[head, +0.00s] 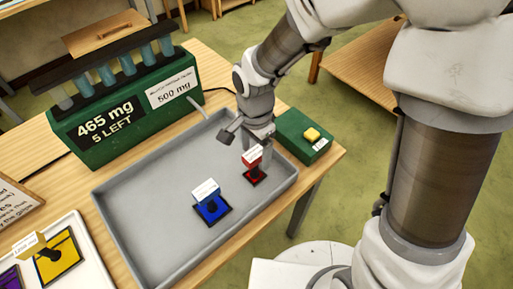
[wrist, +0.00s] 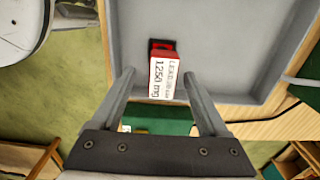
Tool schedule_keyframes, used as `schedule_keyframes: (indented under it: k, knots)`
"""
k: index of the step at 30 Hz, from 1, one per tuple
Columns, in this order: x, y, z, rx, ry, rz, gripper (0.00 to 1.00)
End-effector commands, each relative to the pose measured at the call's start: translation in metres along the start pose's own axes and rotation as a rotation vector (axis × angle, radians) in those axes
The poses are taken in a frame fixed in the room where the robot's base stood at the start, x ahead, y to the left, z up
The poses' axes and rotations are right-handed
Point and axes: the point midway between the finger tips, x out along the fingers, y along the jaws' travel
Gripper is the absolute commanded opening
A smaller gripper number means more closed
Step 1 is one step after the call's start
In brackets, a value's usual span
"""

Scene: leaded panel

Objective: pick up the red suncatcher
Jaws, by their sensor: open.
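The red suncatcher (head: 254,174) stands near the right end of the grey tray, with a white label on top. In the wrist view the red suncatcher (wrist: 161,50) lies ahead of the fingertips, its label reading "LEAD" and "1250 mg". My gripper (head: 240,138) is above the tray, just behind and over the suncatcher. In the wrist view my gripper (wrist: 160,80) has its fingers apart, with the label's lower end near the space between the tips. Nothing is held.
A blue suncatcher (head: 211,207) with a white label stands to the left in the same grey tray (head: 150,200). A green box with a yellow button (head: 312,135) sits right of the tray. A green dispenser (head: 130,115) reads "465 mg, 5 LEFT". A white tray (head: 88,262) holds yellow and purple pieces.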

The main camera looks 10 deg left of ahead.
Motion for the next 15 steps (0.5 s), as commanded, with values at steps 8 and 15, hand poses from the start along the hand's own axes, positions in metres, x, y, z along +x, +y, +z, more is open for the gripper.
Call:
schedule_keyframes:
  k: [8,15]
  knots:
    - [0.036,-0.003,0.001,-0.002,-0.002,0.004,0.78]
    - [0.048,-0.003,0.001,-0.002,-0.001,0.001,0.78]
